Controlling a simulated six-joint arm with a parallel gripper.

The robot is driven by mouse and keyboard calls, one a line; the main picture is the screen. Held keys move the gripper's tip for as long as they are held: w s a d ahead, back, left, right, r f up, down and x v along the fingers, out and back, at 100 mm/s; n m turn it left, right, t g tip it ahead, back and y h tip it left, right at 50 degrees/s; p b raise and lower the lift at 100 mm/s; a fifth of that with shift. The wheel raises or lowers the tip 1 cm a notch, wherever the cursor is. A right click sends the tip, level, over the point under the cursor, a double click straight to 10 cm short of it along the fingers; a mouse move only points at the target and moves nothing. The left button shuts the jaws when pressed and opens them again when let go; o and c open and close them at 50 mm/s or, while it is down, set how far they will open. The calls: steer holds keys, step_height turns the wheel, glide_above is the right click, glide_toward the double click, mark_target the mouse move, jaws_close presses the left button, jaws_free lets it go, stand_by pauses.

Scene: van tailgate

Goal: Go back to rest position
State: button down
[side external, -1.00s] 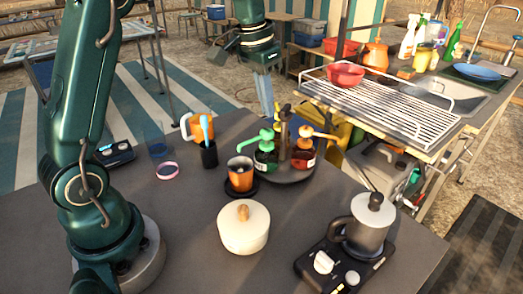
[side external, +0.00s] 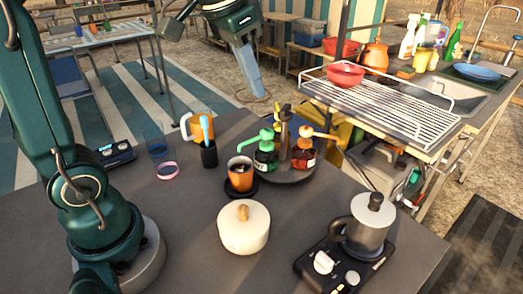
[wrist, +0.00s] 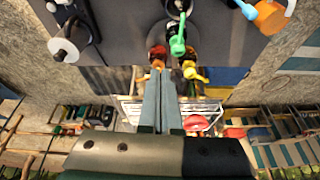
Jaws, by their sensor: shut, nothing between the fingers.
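My gripper (side external: 256,96) is raised at the top of the side view, above and behind the table (side external: 120,200). Its blue-grey fingers point down and slightly right. In the wrist view the two long fingers (wrist: 168,75) lie side by side, shut and empty. They appear in front of the pump bottles there but touch nothing that I can see in the side view.
On the table are an orange-brown cup (side external: 240,175), a white lidded pot (side external: 243,228), a moka pot (side external: 366,222) on a black stove, and a turntable (side external: 290,172) with pump bottles. A wire rack (side external: 390,105) stands at the right. Open space surrounds my raised gripper.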

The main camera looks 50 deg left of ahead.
steer(key=s+d+f, duration=0.1)
steer(key=s+f, duration=0.3)
steer(key=s, duration=0.2)
steer(key=s+d+f+n+t, duration=0.1)
steer(key=s+f, duration=0.2)
steer(key=s, duration=0.3)
steer(key=shift+s+d+f, duration=0.2)
steer(key=shift+d+f, duration=0.2)
stand_by(0.4)
